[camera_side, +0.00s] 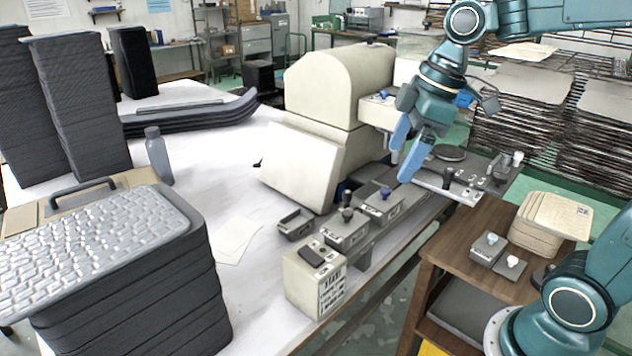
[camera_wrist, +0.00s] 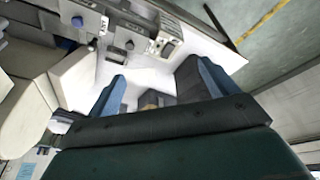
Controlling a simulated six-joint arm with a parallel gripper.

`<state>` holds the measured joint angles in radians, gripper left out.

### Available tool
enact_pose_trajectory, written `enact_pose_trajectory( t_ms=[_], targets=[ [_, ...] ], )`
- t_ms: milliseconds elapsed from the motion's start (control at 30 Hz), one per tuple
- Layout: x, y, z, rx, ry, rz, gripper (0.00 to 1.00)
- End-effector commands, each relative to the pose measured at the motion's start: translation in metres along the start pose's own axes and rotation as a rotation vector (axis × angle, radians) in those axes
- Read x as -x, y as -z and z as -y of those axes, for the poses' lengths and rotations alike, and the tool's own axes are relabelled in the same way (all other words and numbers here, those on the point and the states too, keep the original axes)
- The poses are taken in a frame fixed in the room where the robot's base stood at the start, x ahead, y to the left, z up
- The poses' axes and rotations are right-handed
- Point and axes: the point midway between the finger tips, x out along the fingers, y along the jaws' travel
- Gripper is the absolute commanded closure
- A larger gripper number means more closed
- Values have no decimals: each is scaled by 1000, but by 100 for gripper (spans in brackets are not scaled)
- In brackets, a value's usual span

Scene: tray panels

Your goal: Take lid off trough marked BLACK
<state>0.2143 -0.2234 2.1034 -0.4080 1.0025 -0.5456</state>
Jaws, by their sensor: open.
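In the side view, a row of grey lidded troughs runs along the table's right edge. The nearest trough (camera_side: 345,236) has a black knob (camera_side: 346,213) on its lid. The one behind it (camera_side: 376,209) has a blue knob (camera_side: 385,193). Their labels are too small to read, so I cannot tell which says BLACK. My gripper (camera_side: 399,164) is open and empty, above and beyond the blue-knob trough. In the wrist view my open gripper (camera_wrist: 159,69) shows the blue-knob trough (camera_wrist: 66,18) and the dark-knob trough (camera_wrist: 128,41) beyond the fingertips.
A small open tray (camera_side: 296,223) and a beige control box (camera_side: 315,279) stand beside the near trough. A large cream machine (camera_side: 338,90) stands close left of the gripper. A brown side table (camera_side: 462,243) holds two small knobbed pieces (camera_side: 487,250). Black stacked trays (camera_side: 140,290) fill the near left.

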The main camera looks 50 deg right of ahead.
Motion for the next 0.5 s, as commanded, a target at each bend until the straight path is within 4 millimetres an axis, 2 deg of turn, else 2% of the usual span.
enact_pose_trajectory(
  t_ms=[200,500],
  targets=[
    [-17,16,-37,202,92,11,15],
    [-47,22,-89,484,214,-15,15]
  ],
)
